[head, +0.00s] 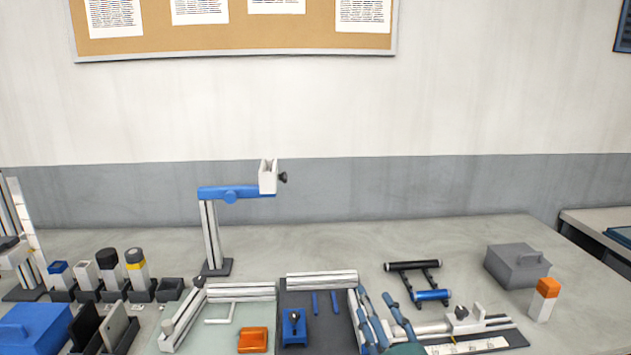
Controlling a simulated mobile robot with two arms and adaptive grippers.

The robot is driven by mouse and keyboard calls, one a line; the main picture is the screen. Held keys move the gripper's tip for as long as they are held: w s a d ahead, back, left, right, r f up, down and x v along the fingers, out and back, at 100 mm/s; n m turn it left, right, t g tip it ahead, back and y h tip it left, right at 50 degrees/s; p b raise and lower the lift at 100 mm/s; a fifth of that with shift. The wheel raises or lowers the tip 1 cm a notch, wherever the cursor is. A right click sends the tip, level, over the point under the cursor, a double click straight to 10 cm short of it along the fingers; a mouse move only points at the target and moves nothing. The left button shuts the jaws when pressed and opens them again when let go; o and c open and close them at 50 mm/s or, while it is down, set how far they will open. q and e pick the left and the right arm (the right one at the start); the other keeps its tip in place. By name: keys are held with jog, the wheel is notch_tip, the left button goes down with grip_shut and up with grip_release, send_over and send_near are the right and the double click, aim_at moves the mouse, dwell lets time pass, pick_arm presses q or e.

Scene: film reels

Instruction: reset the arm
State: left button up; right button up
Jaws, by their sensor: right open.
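My right gripper (373,300) shows at the bottom, right of centre. Its blue-grey fingers point away from me and stand apart, with nothing seen between them. They are over the right edge of a dark mat (322,334). My left gripper is not in view. A blue horizontal arm (225,193) sits on top of a pale upright post (211,235) with a dark base, at the back of the table. A white forked block with a dark knob (268,178) is at the arm's right end.
Left are several bottles (108,270) in dark holders and a blue box (34,328). An orange block (253,340) lies at front centre. Right are a black-and-blue frame (415,282), a grey lidded box (517,266) and an orange-capped block (543,300). The table's back right (450,234) is clear.

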jog(key=s+d+f+m+g+h, duration=0.4)
jog(key=s+d+f+m, duration=0.2)
jog(key=f, duration=0.5)
jog(key=s+d+f+m+g, duration=0.25)
jog(key=s+f+g, duration=0.35)
jog(key=s, duration=0.8)
jog(key=s+d+f+m+g, duration=0.1)
jog(key=s+f+m+g, duration=0.35)
jog(key=s+f, duration=0.7)
jog(key=s+f+g, duration=0.1)
jog(key=s+f, duration=0.1)
jog(key=f, duration=1)
jog(key=s+f+g, duration=0.1)
jog(key=s+f, duration=0.2)
jog(key=f, duration=0.9)
jog(key=s+d+f, duration=0.2)
jog(key=s+f, duration=1.4)
jog(key=shift+s+d+n+g, duration=0.2)
jog(key=shift+s+n+g, duration=0.1)
jog(key=shift+g, duration=0.15)
